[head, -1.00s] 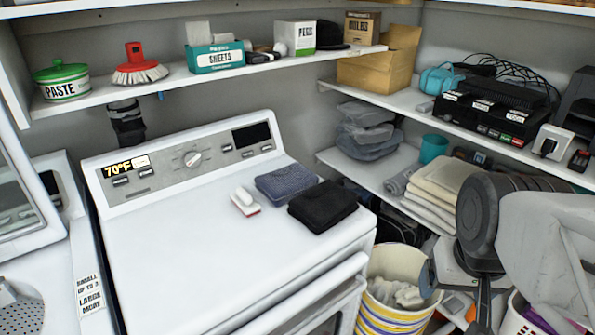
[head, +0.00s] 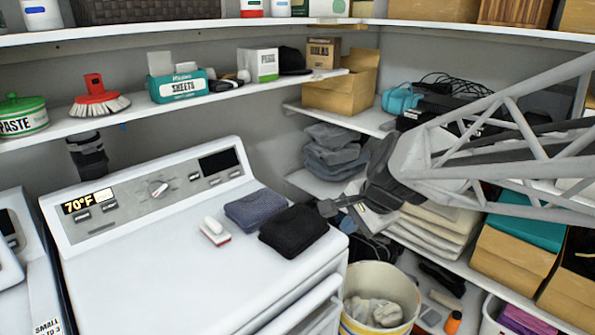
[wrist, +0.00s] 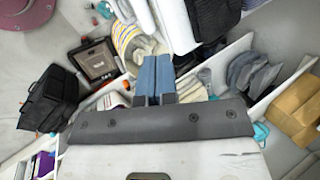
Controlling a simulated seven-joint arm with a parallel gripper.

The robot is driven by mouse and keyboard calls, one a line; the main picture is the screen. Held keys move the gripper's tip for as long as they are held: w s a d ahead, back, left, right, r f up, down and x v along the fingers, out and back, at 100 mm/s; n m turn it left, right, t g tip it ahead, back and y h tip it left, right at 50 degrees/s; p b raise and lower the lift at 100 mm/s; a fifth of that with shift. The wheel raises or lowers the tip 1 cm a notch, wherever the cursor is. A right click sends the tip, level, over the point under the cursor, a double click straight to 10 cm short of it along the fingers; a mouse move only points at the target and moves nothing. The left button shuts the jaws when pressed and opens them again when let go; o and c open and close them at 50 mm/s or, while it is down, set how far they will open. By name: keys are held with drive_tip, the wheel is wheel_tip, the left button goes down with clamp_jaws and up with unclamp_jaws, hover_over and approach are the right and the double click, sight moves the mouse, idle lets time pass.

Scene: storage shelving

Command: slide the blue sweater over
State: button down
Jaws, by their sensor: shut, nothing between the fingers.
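The blue sweater (head: 255,208) lies folded on the white machine's top (head: 150,262), towards its right rear. A folded black garment (head: 293,231) lies close in front and to the right of it. My gripper (head: 328,208) is in from the right, just right of the black garment in the picture, with the black garment between it and the sweater. In the wrist view its blue fingers (wrist: 153,68) are together with nothing between them. The black garment (wrist: 213,16) shows at the top there. I cannot tell whether my gripper touches it.
A white and red brush (head: 215,232) lies left of the sweater. Folded cream cloths (head: 433,228) and grey clothes (head: 335,152) sit on the shelf to the right. A striped basket (head: 380,308) stands below. The machine top's front left is clear.

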sight(263, 191)
drive_tip(key=w+a+f+m, duration=0.2)
drive_tip(key=w+a+m, duration=0.1)
drive_tip(key=w+m, duration=0.2)
drive_tip(key=w+a+f+m+t+y, duration=0.1)
drive_tip(key=w+m, duration=0.4)
drive_tip(key=w, duration=0.5)
drive_tip(key=w+a+f+m+t+y, duration=0.1)
drive_tip(key=w+a+f+m, duration=0.3)
drive_tip(key=w, duration=0.4)
drive_tip(key=shift+a+m, duration=0.9)
drive_tip(key=shift+m, duration=0.1)
drive_tip(key=shift+x, duration=5)
drive_tip(key=shift+w+a+r, duration=0.15)
drive_tip(key=w+a, duration=0.6)
drive_tip(key=a, duration=0.1)
drive_tip(key=shift+w+a, duration=0.1)
drive_tip(key=shift+w, duration=0.25)
